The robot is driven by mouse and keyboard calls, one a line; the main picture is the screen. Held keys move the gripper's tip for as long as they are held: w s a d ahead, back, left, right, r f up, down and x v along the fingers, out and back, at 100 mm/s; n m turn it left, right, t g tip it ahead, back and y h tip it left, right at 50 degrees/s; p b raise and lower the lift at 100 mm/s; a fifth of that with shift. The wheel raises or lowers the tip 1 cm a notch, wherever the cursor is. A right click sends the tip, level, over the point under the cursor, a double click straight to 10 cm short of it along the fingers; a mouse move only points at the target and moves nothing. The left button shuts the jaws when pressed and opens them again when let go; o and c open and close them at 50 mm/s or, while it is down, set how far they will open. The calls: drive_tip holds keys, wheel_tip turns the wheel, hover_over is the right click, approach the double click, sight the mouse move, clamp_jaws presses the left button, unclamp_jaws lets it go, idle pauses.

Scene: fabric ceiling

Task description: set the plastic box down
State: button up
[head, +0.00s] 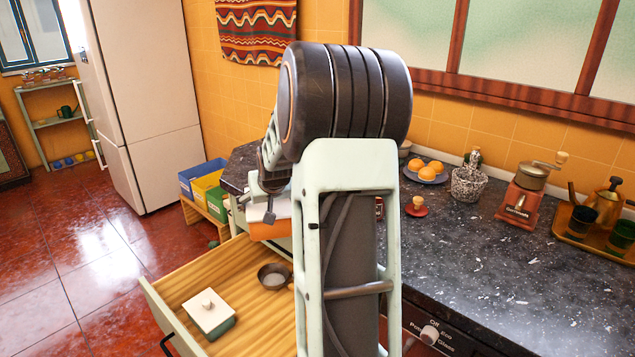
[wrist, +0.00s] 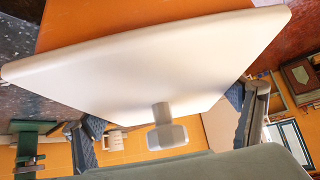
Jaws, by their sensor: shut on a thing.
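The plastic box (head: 268,231) has an orange body and a white lid. My gripper (head: 268,208) is shut on it and holds it at the far end of the open wooden drawer (head: 252,256). In the wrist view the white lid (wrist: 150,65) with its grey-white knob (wrist: 167,132) fills the upper middle, with the orange body (wrist: 125,16) behind it. The dark finger pads show at both sides of the lid; their tips are partly hidden. My arm hides part of the box and drawer. I cannot tell whether the box touches the drawer.
The drawer also holds a green box with a white knobbed lid (head: 209,313) and a small dark pan (head: 274,276). Bare wood lies between them. The dark counter (head: 455,245) carries a plate of oranges (head: 427,172), a red grinder (head: 523,195) and a tray (head: 590,236).

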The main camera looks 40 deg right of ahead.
drive_tip(key=s+d+r+m+h+p, duration=0.15)
drive_tip(key=s+d+r+p, duration=0.25)
drive_tip(key=d+r, duration=0.75)
drive_tip(key=shift+g+y, duration=0.25)
drive_tip(key=shift+g, duration=0.05)
drive_tip(key=w+d+f, duration=0.3)
drive_tip(key=w+d+f+p, duration=0.1)
drive_tip(key=w+d+f, duration=0.1)
drive_tip(key=w+f, duration=0.1)
drive_tip(key=w+d+f+p, duration=0.1)
drive_tip(key=w+d+f, duration=0.2)
drive_tip(key=w, duration=0.1)
drive_tip(key=shift+d+f, duration=0.25)
drive_tip(key=shift+d, duration=0.05)
drive_tip(key=shift+p+x, duration=0.35)
drive_tip(key=shift+x, duration=0.6)
drive_tip(key=shift+f, duration=1.6)
drive_tip(key=o, duration=1.9)
drive_tip(key=shift+s, duration=0.1)
drive_tip(key=shift+o, duration=0.2)
